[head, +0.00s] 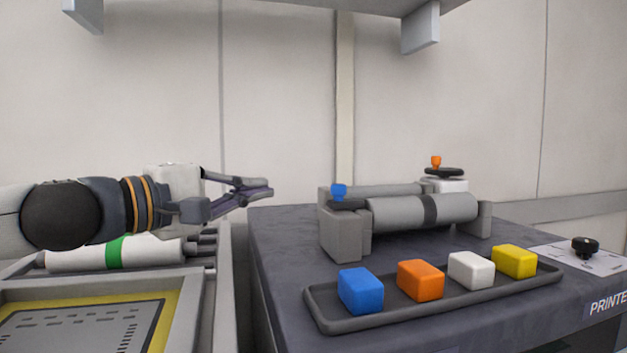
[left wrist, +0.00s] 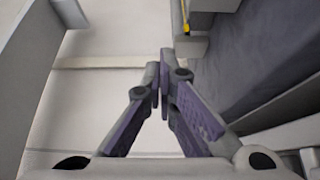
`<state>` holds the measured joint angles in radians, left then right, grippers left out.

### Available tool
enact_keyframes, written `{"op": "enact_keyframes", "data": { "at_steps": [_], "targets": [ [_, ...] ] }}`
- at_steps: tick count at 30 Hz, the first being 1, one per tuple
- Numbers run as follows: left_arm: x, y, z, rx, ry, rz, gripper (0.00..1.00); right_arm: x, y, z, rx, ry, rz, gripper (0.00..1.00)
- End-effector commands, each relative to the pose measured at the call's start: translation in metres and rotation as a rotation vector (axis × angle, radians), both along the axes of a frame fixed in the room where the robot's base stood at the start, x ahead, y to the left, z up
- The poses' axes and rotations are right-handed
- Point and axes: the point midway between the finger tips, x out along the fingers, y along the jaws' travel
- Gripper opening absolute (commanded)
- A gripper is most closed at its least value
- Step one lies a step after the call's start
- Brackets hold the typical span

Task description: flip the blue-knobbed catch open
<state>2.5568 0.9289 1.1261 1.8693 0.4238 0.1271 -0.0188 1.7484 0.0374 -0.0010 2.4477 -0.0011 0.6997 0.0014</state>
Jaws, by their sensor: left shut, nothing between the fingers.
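The blue-knobbed catch (head: 340,195) sits on top of the grey block at the left end of the roller unit. Its blue knob stands up from a dark lever on the block. My left gripper (head: 270,189) is shut and empty, in the air to the left of the catch and apart from it. In the left wrist view the closed fingers (left wrist: 163,95) meet with nothing between them. The blue knob cannot be made out in the left wrist view. My right gripper is in neither view.
An orange-knobbed catch (head: 436,163) stands at the roller's far end. A dark tray (head: 440,305) in front holds blue, orange, white and yellow blocks. A black knob (head: 585,246) is at the right. A white roller with a green band (head: 117,252) lies at the left. A shelf (head: 270,4) hangs overhead.

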Motion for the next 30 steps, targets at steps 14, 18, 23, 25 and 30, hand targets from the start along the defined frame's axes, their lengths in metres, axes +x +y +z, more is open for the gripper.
{"op": "enact_keyframes", "data": {
  "at_steps": [14, 18, 23, 25, 30],
  "targets": [
    [0.010, -0.009, -0.003, 0.003, 0.003, -0.001, 0.00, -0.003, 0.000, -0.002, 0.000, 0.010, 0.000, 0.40],
    [0.032, -0.028, -0.004, 0.003, 0.005, -0.001, 0.00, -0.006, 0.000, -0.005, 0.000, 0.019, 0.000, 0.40],
    [0.058, -0.052, -0.003, 0.002, 0.002, -0.001, 0.00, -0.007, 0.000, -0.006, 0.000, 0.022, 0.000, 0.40],
    [0.069, -0.062, -0.001, 0.002, 0.001, 0.000, 0.00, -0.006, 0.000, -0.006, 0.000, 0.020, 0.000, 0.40],
    [0.056, -0.077, 0.002, -0.001, -0.001, -0.002, 0.00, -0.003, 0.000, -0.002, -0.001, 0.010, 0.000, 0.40]
  ]
}}
